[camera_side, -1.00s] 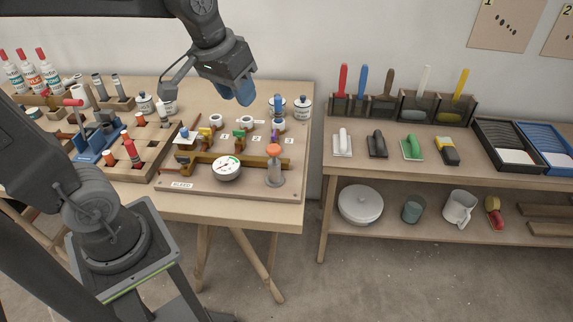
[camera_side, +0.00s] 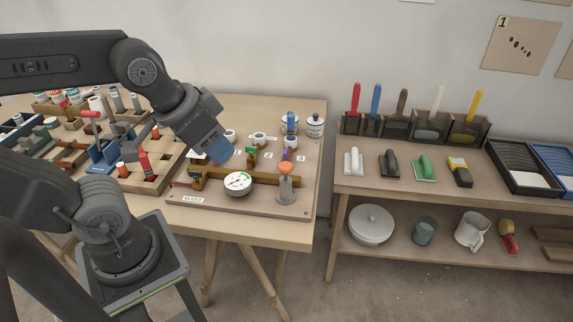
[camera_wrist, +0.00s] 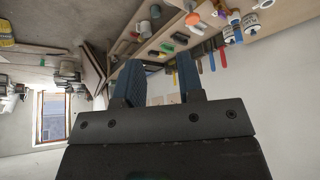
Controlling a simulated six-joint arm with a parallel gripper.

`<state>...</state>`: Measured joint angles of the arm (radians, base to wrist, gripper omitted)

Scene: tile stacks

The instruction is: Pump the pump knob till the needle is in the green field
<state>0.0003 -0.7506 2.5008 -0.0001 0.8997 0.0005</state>
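The pump (camera_side: 286,190) stands upright at the right front of the wooden board, with an orange pump knob (camera_side: 286,168) on top. The round white gauge (camera_side: 238,184) sits left of it, with a small green field on its dial. The needle is too small to read for certain. My gripper (camera_side: 218,152) is above the left part of the board, to the left of the pump knob and apart from it. It hides some of the valves behind it. In the wrist view my gripper (camera_wrist: 160,68) has its two blue fingers apart with nothing between them.
A brown bar (camera_side: 255,175) runs across the board behind the gauge. Colored valves and white lidded jars (camera_side: 315,126) stand behind. A wooden rack with a red-handled tool (camera_side: 145,165) lies left. A shelf of trowels (camera_side: 425,168) stands right.

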